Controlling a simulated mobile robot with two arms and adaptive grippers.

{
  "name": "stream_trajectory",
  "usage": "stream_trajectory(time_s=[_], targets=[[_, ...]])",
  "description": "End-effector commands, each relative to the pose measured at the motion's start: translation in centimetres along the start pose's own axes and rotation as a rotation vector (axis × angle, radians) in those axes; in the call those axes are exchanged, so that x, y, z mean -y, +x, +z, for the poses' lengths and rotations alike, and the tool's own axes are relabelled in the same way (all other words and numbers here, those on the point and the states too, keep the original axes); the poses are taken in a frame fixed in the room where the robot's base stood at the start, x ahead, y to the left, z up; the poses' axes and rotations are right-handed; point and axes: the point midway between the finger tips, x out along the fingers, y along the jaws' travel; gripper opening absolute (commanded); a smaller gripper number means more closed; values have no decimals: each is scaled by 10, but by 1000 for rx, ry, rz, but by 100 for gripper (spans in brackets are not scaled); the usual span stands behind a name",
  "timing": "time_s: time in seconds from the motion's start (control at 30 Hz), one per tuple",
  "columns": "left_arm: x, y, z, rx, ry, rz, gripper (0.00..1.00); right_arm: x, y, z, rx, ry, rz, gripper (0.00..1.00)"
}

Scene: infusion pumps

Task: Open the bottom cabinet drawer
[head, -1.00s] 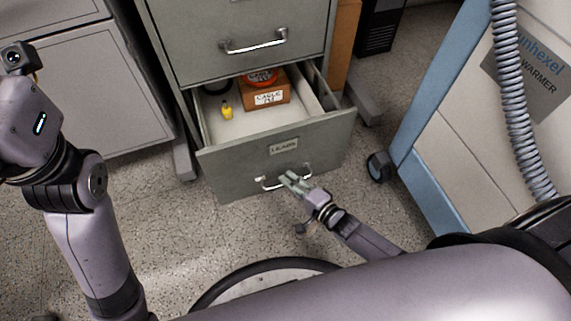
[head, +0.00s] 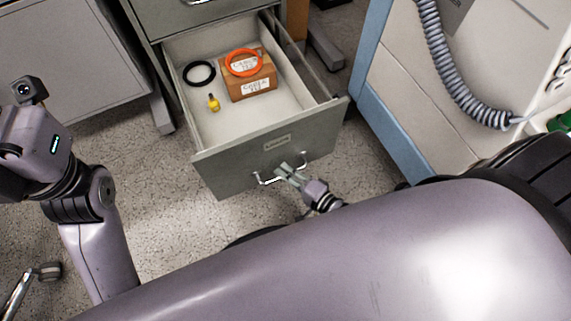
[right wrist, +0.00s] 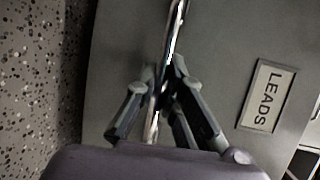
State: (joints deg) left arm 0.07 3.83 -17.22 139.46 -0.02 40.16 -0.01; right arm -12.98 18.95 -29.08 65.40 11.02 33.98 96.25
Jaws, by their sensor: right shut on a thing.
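The bottom cabinet drawer (head: 225,165) is pulled far out of the grey cabinet, with its inside in plain view. Its front has a label reading "LEADS" (right wrist: 267,96) in the right wrist view. The metal handle (head: 268,181) is on the drawer front. My right gripper (head: 290,172) is at the handle. In the right wrist view its fingers (right wrist: 160,95) are on either side of the handle bar (right wrist: 172,50), shut on it. My left arm is at the left in the head view; its gripper fingers are out of the picture.
In the drawer are a cardboard box (head: 250,85), an orange ring (head: 243,63), a black ring (head: 199,73) and a small yellow item (head: 213,102). A blue and cream warmer unit with a grey hose (head: 450,95) stands to the right. Speckled floor lies left of the drawer.

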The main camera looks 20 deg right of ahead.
Motion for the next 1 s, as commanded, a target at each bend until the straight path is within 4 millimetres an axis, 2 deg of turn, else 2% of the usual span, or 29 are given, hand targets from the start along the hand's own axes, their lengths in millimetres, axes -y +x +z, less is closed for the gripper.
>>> stream_trajectory(time_s=[0.43,0.47,0.77,1.0], targets=[[0,-1,1,4,-1,0,0,-2,-1,0,0,-3,5,0],[0,-1,1,4,-1,0,0,-2,-1,0,0,-3,5,10],[0,-1,2,6,-1,-1,0,-1,-1,0,0,-1,2,30],[0,-1,1,6,0,-1,0,0,0,0,0,0,0,30]])
